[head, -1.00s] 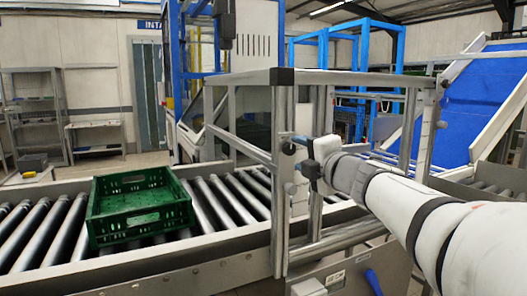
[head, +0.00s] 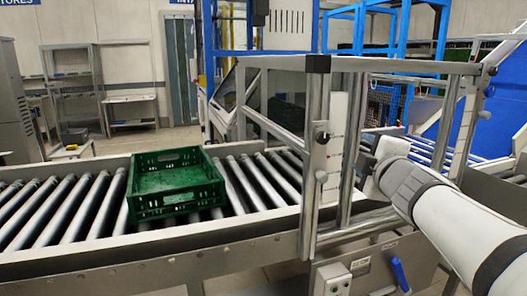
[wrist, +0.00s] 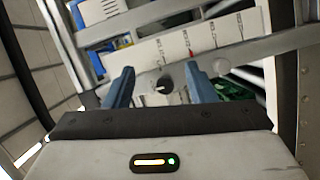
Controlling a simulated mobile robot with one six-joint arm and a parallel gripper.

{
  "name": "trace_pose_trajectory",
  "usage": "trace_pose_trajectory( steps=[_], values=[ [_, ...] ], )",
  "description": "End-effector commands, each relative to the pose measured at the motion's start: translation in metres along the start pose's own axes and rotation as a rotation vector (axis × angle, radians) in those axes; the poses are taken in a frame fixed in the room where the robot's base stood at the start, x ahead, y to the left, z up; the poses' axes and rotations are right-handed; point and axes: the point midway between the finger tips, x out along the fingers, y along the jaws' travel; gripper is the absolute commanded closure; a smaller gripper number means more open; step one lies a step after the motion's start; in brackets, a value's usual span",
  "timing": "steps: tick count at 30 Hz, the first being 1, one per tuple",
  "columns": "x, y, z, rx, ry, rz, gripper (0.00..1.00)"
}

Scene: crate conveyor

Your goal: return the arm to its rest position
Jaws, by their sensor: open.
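My arm reaches in from the right in the head view. My gripper (head: 366,165) is beside the metal frame over the conveyor, with its fingers hard to make out there. In the wrist view my gripper (wrist: 160,80) shows two blue-grey fingers spread apart with nothing held between them. A dark knob (wrist: 163,84) and a white marked strip lie beyond the fingers. A green crate (head: 176,195) sits on the rollers to the left, well apart from my gripper, and looks empty.
The metal guard frame (head: 318,150) stands close to my gripper. The roller conveyor (head: 60,205) runs across the view. A blue handle (head: 401,275) and a switch box (head: 332,280) are below the arm. Shelving (head: 75,85) stands at the back left.

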Motion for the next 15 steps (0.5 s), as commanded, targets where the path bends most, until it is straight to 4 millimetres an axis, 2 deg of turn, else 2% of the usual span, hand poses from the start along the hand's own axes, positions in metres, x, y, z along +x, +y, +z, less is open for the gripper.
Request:
trace_pose_trajectory(
  steps=[1,2,5,8,12,15],
  values=[
    [-0.004,0.003,0.005,0.111,-0.079,-0.036,0.49],
    [-0.007,-0.003,0.011,0.183,-0.134,-0.061,0.49],
    [-0.023,-0.034,0.025,0.417,-0.317,-0.165,0.49],
    [-0.051,-0.073,0.029,0.639,-0.503,-0.299,0.49],
    [-0.103,-0.128,0.015,0.898,-0.754,-0.521,0.49],
    [-0.141,-0.157,-0.003,1.023,-0.901,-0.667,0.49]
  ],
)
